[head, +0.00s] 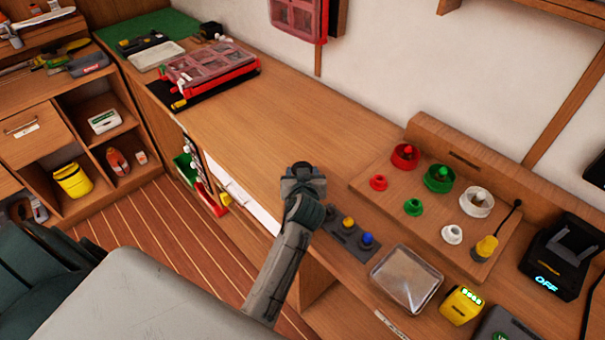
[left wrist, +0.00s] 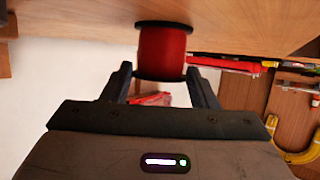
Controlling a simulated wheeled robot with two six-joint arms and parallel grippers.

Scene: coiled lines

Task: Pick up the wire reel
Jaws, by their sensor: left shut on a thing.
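The wire reel (left wrist: 163,50), wound in red with black flanges, sits between the two dark fingers of my left gripper (left wrist: 158,74) in the left wrist view. The fingers are shut on it from both sides. In the head view my left gripper (head: 303,172) is at the front edge of the workbench, and it hides most of the reel. The brown wood surface lies close behind the reel in the wrist view; I cannot tell whether they touch. My right gripper is not in view.
The workbench (head: 300,125) is clear behind and left of the gripper. Just right are a dark block with coloured knobs (head: 347,238), a wooden board with red, green and white pieces (head: 385,185), and a clear-lidded box (head: 405,278). A red organiser case (head: 210,70) lies farther left.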

